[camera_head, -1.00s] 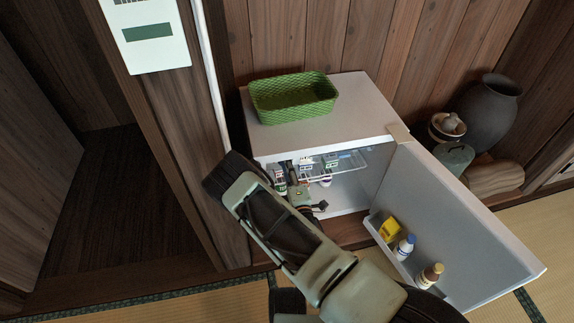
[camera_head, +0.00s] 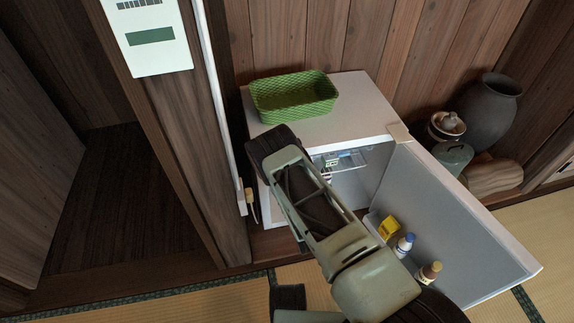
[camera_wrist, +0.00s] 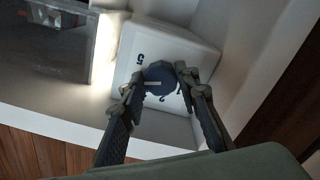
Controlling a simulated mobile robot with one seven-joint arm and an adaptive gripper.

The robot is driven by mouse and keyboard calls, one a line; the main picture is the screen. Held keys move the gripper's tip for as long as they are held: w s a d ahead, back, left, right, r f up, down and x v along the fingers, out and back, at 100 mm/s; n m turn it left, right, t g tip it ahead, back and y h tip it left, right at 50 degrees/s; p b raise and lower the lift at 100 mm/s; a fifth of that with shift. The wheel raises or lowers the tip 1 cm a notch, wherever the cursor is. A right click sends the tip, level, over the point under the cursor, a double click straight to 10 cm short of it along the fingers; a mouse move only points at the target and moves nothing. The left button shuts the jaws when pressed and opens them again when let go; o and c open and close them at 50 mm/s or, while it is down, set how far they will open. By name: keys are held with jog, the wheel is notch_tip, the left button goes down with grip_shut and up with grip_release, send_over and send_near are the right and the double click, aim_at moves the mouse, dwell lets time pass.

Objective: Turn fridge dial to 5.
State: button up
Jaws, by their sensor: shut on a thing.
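The fridge (camera_head: 355,112) is a small white box with its door (camera_head: 450,215) open to the right. In the wrist view, the dark blue round dial (camera_wrist: 160,73) sits on a white housing (camera_wrist: 185,42) inside the fridge. A short pale line marks the dial's face. A 5 is readable at the upper left of the dial and a 2 below it; other marks are partly hidden by the fingers. My gripper (camera_wrist: 160,80) has one finger on each side of the dial and is shut on it. In the head view my arm hides both gripper and dial.
A clear shelf (camera_head: 342,160) with small items is partly visible inside the fridge. Bottles (camera_head: 404,245) and a yellow item (camera_head: 389,226) stand in the door rack. A green basket (camera_head: 292,97) is on top. A wooden post stands close left of the fridge.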

jog(key=shift+a+m, duration=0.1)
jog(key=shift+m, duration=4)
jog(key=o, duration=1.2)
jog(key=shift+c, duration=0.2)
